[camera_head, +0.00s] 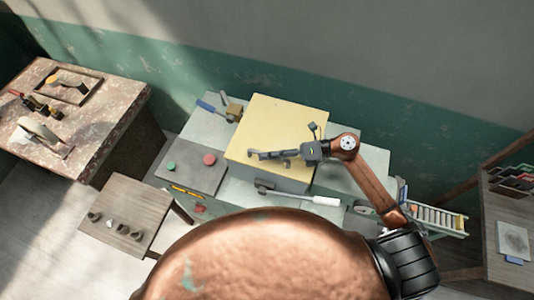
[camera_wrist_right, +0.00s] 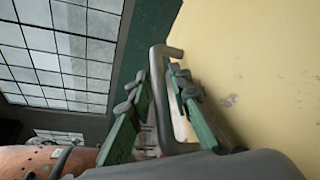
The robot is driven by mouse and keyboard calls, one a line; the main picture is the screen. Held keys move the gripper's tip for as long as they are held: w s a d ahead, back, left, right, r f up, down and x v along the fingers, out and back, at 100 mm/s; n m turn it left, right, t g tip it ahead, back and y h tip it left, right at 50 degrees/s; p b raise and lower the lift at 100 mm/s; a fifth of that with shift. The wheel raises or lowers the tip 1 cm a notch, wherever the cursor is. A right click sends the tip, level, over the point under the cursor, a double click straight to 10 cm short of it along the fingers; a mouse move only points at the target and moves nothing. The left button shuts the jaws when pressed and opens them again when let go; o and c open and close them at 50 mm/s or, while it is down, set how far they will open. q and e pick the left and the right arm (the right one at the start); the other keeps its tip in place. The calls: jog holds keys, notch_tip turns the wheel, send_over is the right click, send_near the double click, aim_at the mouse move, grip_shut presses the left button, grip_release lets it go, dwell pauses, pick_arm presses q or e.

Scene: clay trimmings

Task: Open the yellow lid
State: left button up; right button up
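The yellow lid (camera_head: 283,115) lies flat on a grey box (camera_head: 264,175) on the pale green table, and looks shut. It fills the right of the right wrist view (camera_wrist_right: 265,70). A grey metal bar handle (camera_wrist_right: 160,95) stands on the lid near its edge. My right gripper (camera_head: 265,155) is low over the lid's front part. In the wrist view its two green fingers (camera_wrist_right: 158,82) stand on either side of the handle bar, with the bar between them and some gap showing, so they look open. My left gripper is not in view.
A grey board (camera_head: 193,163) with a green and a red disc lies left of the box. A white-handled tool (camera_head: 315,200) lies in front. A small wooden stool (camera_head: 125,215) and a marbled table (camera_head: 75,115) stand left; a rack (camera_head: 437,218) stands right.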

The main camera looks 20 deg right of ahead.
jog(key=shift+a, duration=0.15)
jog(key=shift+c, duration=0.4)
grip_shut()
